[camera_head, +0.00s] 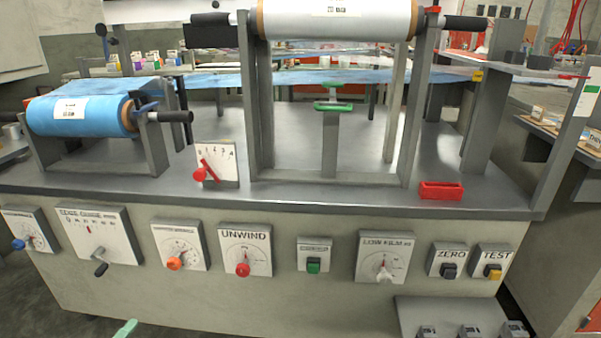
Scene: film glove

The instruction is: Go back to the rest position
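The task names no object, and neither of my grippers shows in the head view. No arm of mine can be made out either. In front of me stands a grey film machine (300,195) with a panel of dials on its front face. A blue film roll (75,115) sits on a stand at the left. A white film roll (335,18) is held high between two grey uprights at the centre.
The front panel carries an UNWIND dial (244,252), an orange knob (174,263), a green button (313,266) and a yellow TEST button (494,271). A red block (441,190) lies on the machine's top at right. A grey box (455,312) juts out at lower right.

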